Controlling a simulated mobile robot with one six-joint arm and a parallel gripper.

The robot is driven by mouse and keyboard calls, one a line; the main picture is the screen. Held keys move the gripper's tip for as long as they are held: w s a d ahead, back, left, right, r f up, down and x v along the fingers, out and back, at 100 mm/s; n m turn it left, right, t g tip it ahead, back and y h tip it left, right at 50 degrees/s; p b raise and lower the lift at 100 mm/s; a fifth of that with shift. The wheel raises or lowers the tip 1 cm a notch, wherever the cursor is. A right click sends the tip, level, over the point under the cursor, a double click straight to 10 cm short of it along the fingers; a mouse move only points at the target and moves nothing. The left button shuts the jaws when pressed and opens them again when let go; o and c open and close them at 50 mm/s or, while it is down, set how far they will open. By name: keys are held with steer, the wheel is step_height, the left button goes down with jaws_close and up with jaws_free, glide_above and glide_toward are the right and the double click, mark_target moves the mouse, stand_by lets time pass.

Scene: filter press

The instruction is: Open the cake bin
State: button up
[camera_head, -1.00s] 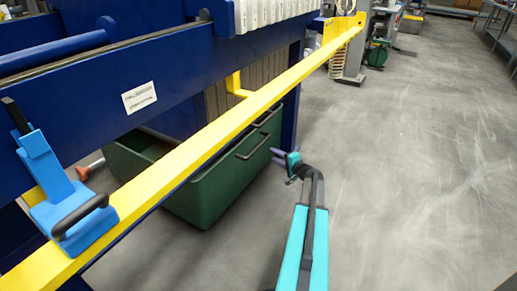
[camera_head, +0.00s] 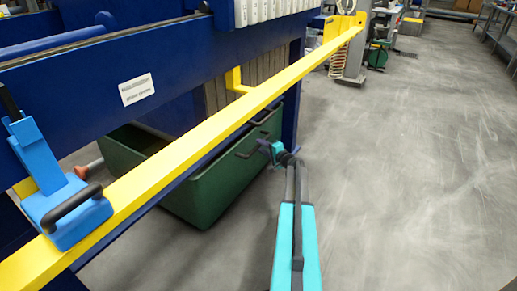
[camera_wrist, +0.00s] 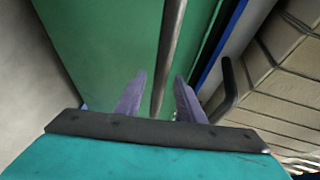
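The green cake bin (camera_head: 205,190) stands on the floor under the blue press frame, behind the yellow rail. Dark bar handles (camera_head: 252,146) are on its front. My gripper (camera_head: 263,147) is at the bin's front, by a handle. In the wrist view my gripper (camera_wrist: 160,88) is open, with purple fingers apart. A grey handle bar (camera_wrist: 172,45) runs lengthwise between the fingers against the green bin wall (camera_wrist: 105,45). I cannot tell whether a finger touches it. A second dark handle (camera_wrist: 229,88) shows to the right.
The yellow rail (camera_head: 190,140) crosses above the bin and carries a blue unit with a black handle (camera_head: 68,210) at left. A blue press frame (camera_head: 75,80) stands behind. Grey floor (camera_head: 400,170) to the right is clear.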

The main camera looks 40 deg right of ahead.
steer(key=shift+x, duration=1.25)
steer(key=shift+c, duration=0.5)
